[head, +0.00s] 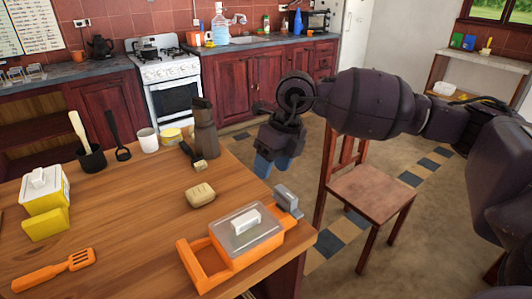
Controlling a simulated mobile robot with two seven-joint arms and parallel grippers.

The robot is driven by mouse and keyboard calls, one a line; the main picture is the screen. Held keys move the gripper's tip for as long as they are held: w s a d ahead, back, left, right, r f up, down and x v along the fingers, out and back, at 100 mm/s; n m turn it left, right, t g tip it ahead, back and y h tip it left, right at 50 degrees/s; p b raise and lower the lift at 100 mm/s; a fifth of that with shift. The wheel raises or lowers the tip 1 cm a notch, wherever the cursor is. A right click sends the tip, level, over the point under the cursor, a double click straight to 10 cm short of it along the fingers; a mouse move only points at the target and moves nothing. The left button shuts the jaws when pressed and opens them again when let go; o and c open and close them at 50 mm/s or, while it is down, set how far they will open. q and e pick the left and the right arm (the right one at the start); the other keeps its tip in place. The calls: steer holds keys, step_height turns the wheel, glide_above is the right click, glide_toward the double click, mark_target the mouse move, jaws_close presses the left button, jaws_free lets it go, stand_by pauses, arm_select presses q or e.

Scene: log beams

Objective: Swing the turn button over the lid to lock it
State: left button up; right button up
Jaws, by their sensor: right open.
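An orange box (234,264) with a grey lid (243,234) sits at the table's front right corner. A white block (245,220) lies on top of the lid. A grey piece (287,199) stands at the box's far right side, beside the lid. I cannot tell for sure which of these pieces is the turn button. My right gripper (272,165) hangs with its blue fingers pointing down, above and beyond the box, near the table's right edge. It is open and empty, apart from the box. My left gripper is not in view.
The wooden table (130,222) also holds a tan block (200,195), a dark brown bottle-like item (205,128), a yellow and white container (45,190) and an orange slotted spatula (55,272). A wooden chair (370,193) stands right of the table.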

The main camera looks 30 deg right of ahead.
mark_target(287, 193)
steer(key=d+h, duration=0.2)
steer(key=d+m, duration=0.1)
steer(key=shift+s+d+f+g+h, duration=0.15)
steer(key=shift+s+d+g+h, duration=0.1)
steer(key=shift+s+g+h, duration=0.15)
steer(key=shift+s+m, duration=0.15)
steer(key=shift+m, duration=0.15)
step_height(287, 193, down, 9)
steer(key=shift+b, duration=0.5)
steer(key=shift+f, duration=0.95)
